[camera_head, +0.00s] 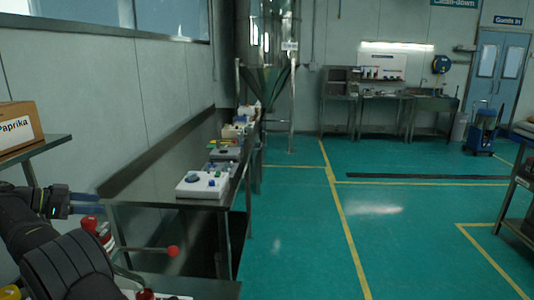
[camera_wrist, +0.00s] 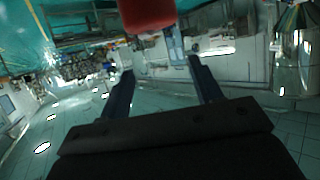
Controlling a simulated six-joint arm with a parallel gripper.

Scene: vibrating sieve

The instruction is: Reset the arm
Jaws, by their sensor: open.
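My gripper (camera_wrist: 163,88) is open in the wrist view, its two dark fingers apart with nothing between them. In the head view my gripper (camera_head: 88,204) is at the left, in front of the near end of the long steel bench (camera_head: 172,165), and points right. My black arm fills the lower left corner. A red rounded object (camera_wrist: 147,14) hangs into the top of the wrist view beyond the fingers; I cannot tell what it is. The wrist view looks tilted or upside down.
A red ball-ended lever (camera_head: 172,251) stands low near my gripper. White-and-grey devices (camera_head: 201,184) sit along the bench. A Paprika box (camera_head: 20,127) rests on a shelf at the left. A steel hopper (camera_head: 264,50) stands behind. The green floor (camera_head: 400,235) is open to the right.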

